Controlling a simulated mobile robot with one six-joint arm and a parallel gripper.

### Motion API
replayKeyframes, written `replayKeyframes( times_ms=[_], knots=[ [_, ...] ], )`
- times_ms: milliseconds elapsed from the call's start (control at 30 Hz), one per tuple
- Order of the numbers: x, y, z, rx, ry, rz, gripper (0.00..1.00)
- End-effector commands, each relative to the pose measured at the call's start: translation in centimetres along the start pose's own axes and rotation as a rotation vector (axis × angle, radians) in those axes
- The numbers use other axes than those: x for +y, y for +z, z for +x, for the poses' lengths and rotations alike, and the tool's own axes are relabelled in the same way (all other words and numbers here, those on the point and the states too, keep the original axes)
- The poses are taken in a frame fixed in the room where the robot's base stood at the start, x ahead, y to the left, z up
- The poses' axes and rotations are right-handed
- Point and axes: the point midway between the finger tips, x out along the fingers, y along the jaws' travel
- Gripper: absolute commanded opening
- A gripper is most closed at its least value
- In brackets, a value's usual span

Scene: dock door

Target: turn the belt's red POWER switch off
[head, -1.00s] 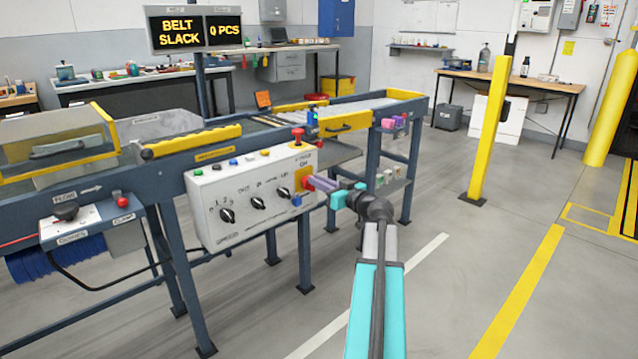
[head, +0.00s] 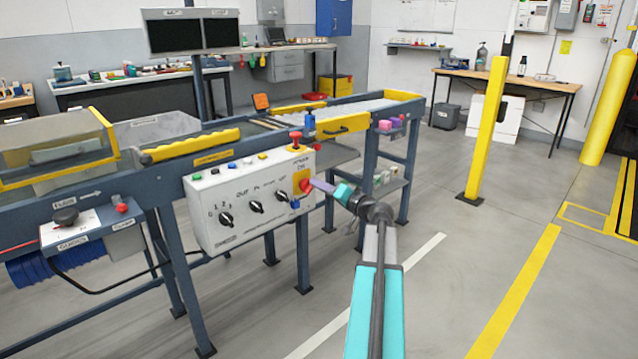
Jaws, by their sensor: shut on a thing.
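The white control panel (head: 236,212) on the belt's side carries several black knobs and small buttons. The red POWER switch (head: 306,185) sits on a yellow plate at the panel's right end. My gripper (head: 315,186) reaches it from the right and is shut on the switch. The fingers partly hide the switch, so its exact angle is hard to read. The belt's display (head: 174,33) is dark, with no text.
A red mushroom button (head: 296,137) stands above the panel. A box with a black knob and red button (head: 90,222) is at left. A yellow post (head: 485,130) stands at right.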

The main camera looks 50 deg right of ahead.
Motion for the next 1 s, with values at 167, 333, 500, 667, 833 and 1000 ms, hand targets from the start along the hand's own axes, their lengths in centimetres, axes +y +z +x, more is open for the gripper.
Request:
replayKeyframes(
  times_ms=[167, 333, 500, 667, 833, 1000],
  knots=[
    [0.1, 0.0, 0.0, -0.004, 0.000, 0.168, 0.00],
    [0.5, 0.1, 0.0, -0.004, 0.000, 0.329, 0.00],
    [0.7, 0.1, 0.0, -0.004, 0.001, 0.483, 0.00],
    [0.9, 0.3, 0.0, -0.004, 0.000, 0.606, 0.00],
    [1.1, 0.5, 0.0, -0.003, 0.000, 0.697, 0.00],
    [1.3, 0.6, 0.0, -0.004, 0.000, 0.746, 0.00]
  ],
)
